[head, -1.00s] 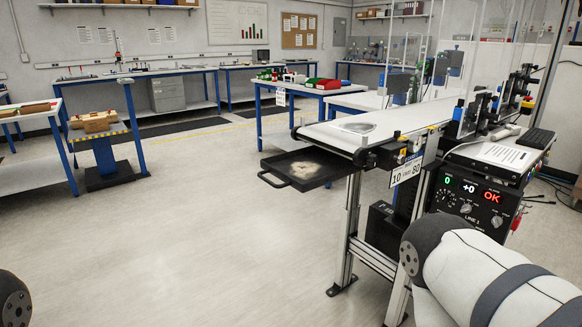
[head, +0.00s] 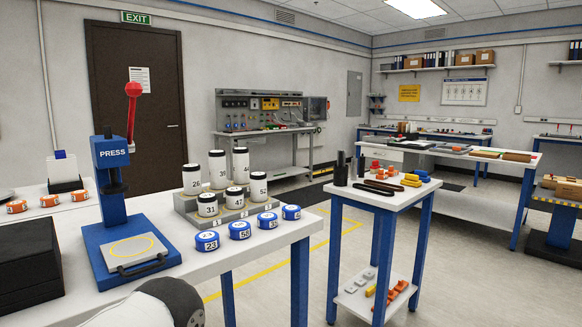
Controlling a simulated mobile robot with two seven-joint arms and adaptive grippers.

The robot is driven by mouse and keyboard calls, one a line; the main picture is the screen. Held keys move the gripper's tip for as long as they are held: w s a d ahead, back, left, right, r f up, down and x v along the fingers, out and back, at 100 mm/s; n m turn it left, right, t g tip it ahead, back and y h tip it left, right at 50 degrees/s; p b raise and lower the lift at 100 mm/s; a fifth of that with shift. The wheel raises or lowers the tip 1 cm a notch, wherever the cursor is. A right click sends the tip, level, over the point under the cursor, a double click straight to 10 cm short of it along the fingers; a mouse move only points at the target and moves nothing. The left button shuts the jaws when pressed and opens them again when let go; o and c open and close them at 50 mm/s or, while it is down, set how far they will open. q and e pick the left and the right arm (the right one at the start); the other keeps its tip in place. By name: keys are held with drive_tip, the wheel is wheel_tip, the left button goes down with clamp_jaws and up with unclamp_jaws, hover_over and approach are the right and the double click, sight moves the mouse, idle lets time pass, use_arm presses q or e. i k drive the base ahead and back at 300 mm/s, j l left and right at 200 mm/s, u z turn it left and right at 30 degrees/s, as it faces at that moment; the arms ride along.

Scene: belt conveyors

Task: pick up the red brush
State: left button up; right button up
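I cannot make out a red brush for certain in the head view. Small red and orange items (head: 376,166) lie on the far side of the small blue-legged table (head: 343,190), too small to identify. Dark elongated items (head: 378,187) lie on the same table, near its front. Neither of my grippers is in view; only part of my own arm shows at the bottom left.
A white bench (head: 262,237) at left carries a blue press (head: 125,215), numbered jars (head: 240,166) and blue-lidded tins (head: 239,229). Floor (head: 455,270) is open at right. Farther benches (head: 470,153) stand behind, and a wooden-block stand (head: 560,215) is at the right edge.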

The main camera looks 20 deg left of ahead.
sight(373, 169)
drive_tip(key=i+l+z, duration=0.1)
drive_tip(key=z, duration=0.65)
drive_tip(key=i+z, duration=0.2)
drive_tip(key=z, duration=0.15)
drive_tip(key=i, duration=2.4)
drive_tip(key=i+u, duration=0.1)
drive_tip(key=i, duration=0.4)
drive_tip(key=i+l+u, duration=0.1)
drive_tip(key=i, duration=0.4)
drive_tip(key=i+l+u, duration=0.1)
drive_tip(key=i, duration=0.4)
drive_tip(key=i+l+u, duration=0.1)
drive_tip(key=i, duration=0.4)
drive_tip(key=i+l+u, duration=0.1)
drive_tip(key=i, duration=0.35)
drive_tip(key=l, duration=0.1)
